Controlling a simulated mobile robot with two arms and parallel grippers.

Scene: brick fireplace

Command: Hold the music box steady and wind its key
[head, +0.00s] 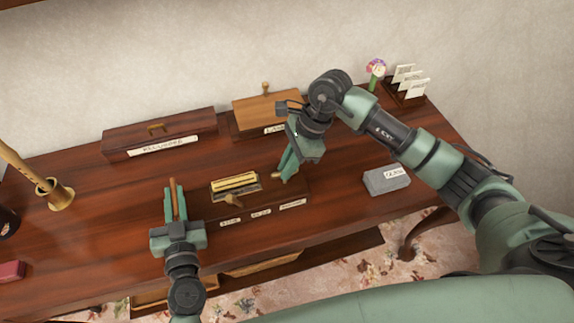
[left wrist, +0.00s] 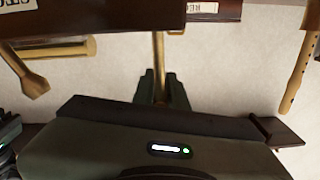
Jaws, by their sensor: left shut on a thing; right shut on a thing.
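The music box (head: 262,208) is a low dark wooden box on the desk. A brass cylinder shows in its top, with a wooden paddle below it. The cylinder is also in the left wrist view (left wrist: 62,48). My left gripper (head: 176,195) stands at the box's left end. In the left wrist view it is shut on a thin brass rod (left wrist: 158,50) by the box. My right gripper (head: 288,176) is shut at the box's right end, beside a small brass key (head: 304,180). Its fingers partly hide the grip.
A labelled dark box (head: 180,128) and a lighter-topped box (head: 270,108) stand behind. A grey block (head: 385,180) lies to the right, a card rack (head: 405,92) at the back right. A brass holder (head: 58,193) stands at left. The desk's front edge is close.

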